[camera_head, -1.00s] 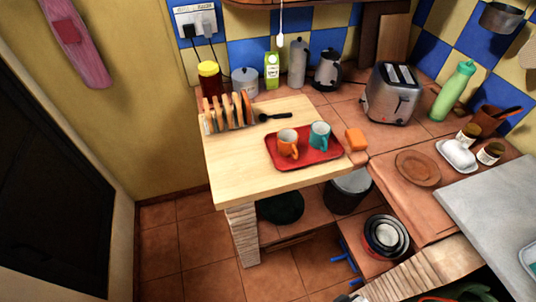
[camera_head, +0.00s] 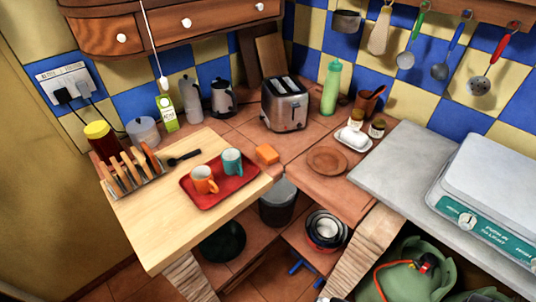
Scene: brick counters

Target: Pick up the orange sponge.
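The orange sponge (camera_head: 267,154) lies on the tiled counter, just right of the light wooden board and behind the right end of the red tray (camera_head: 222,199). It looks like a small block, and nothing covers it. An orange mug (camera_head: 204,180) and a teal mug (camera_head: 232,162) stand on the tray, close to the sponge. Neither of my grippers can be made out in this view.
The toaster (camera_head: 285,104) stands behind the sponge. A brown plate (camera_head: 327,160) lies to its right, with a white butter dish (camera_head: 353,138) beyond. The toast rack (camera_head: 130,172) is at the board's left. Bare tiles surround the sponge.

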